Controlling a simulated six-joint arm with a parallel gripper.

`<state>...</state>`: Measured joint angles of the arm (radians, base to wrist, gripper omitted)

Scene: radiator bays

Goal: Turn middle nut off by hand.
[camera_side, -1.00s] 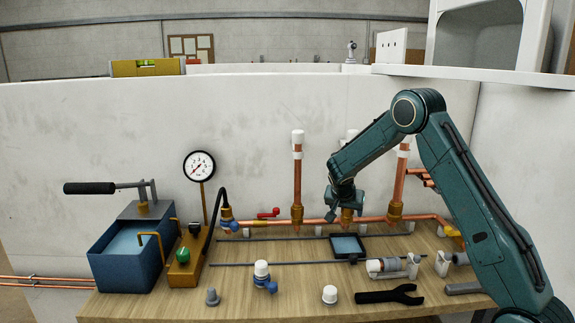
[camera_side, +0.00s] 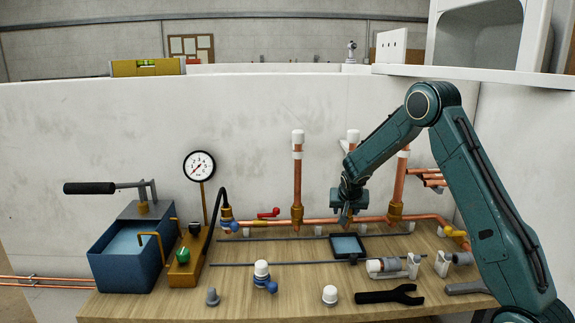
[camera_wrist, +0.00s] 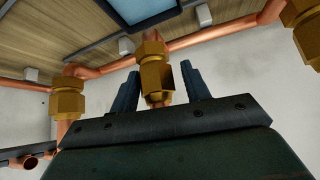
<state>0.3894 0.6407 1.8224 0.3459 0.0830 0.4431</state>
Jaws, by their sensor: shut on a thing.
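The middle brass nut (camera_wrist: 153,76) sits on the middle copper tee of the horizontal pipe in the wrist view. My gripper (camera_wrist: 160,82) has one dark finger on each side of it and is shut on it. In the side view my gripper (camera_side: 345,214) is at the middle riser and mostly hides the nut. The left nut (camera_side: 297,212) and right nut (camera_side: 395,209) stand on their own tees, clear of my fingers. The finger contact itself is hard to see in the wrist view.
A black-framed tray (camera_side: 348,246) lies just in front of the middle tee. The left riser (camera_side: 297,180) and right riser (camera_side: 400,178) stand on either side. A black wrench (camera_side: 389,295), white-capped fittings and a blue pump tank (camera_side: 125,262) are on the bench.

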